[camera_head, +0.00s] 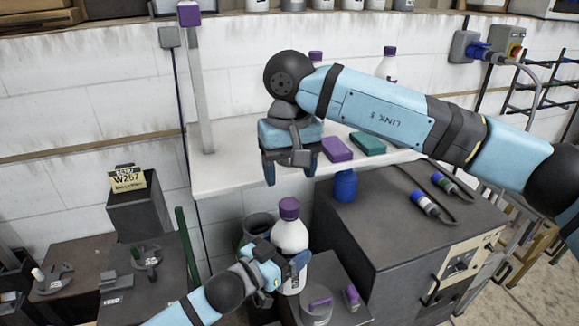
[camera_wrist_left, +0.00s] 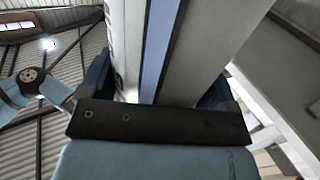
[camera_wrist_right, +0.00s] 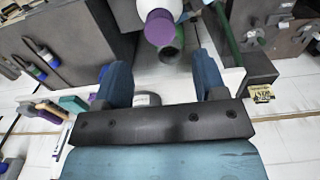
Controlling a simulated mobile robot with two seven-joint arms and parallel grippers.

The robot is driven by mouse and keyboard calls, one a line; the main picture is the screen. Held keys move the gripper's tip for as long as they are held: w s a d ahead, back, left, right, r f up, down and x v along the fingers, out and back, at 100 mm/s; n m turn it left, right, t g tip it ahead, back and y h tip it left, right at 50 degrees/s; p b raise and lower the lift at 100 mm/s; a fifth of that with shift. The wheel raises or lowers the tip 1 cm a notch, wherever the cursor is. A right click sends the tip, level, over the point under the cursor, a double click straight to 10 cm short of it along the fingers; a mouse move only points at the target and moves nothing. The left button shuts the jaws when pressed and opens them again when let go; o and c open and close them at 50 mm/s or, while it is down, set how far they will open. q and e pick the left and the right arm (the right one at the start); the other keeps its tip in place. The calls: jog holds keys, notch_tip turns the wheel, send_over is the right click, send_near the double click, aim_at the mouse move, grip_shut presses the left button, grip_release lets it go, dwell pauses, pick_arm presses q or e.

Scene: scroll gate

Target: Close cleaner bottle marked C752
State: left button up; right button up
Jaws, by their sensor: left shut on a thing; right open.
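A white bottle (camera_head: 290,236) with a purple cap (camera_head: 289,207) on its top stands at the centre, below the shelf. I cannot read its marking. My left gripper (camera_head: 285,268) is shut around its body, and in the left wrist view the bottle's pale and blue surface (camera_wrist_left: 158,50) fills the space between the fingers. My right gripper (camera_head: 288,172) is open and empty, above the bottle by the shelf edge. In the right wrist view the cap (camera_wrist_right: 161,27) lies beyond the open fingers (camera_wrist_right: 163,78), apart from them. I cannot tell whether the cap is tight.
The white shelf (camera_head: 240,171) holds a purple block (camera_head: 337,149), a green block (camera_head: 368,143) and purple-capped bottles (camera_head: 389,66). A yellow W267 tag (camera_head: 127,180) is at left.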

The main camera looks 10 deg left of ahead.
aim_at(289, 203)
notch_tip(289, 203, down, 8)
jog(key=shift+r, duration=0.1)
dwell(0.4)
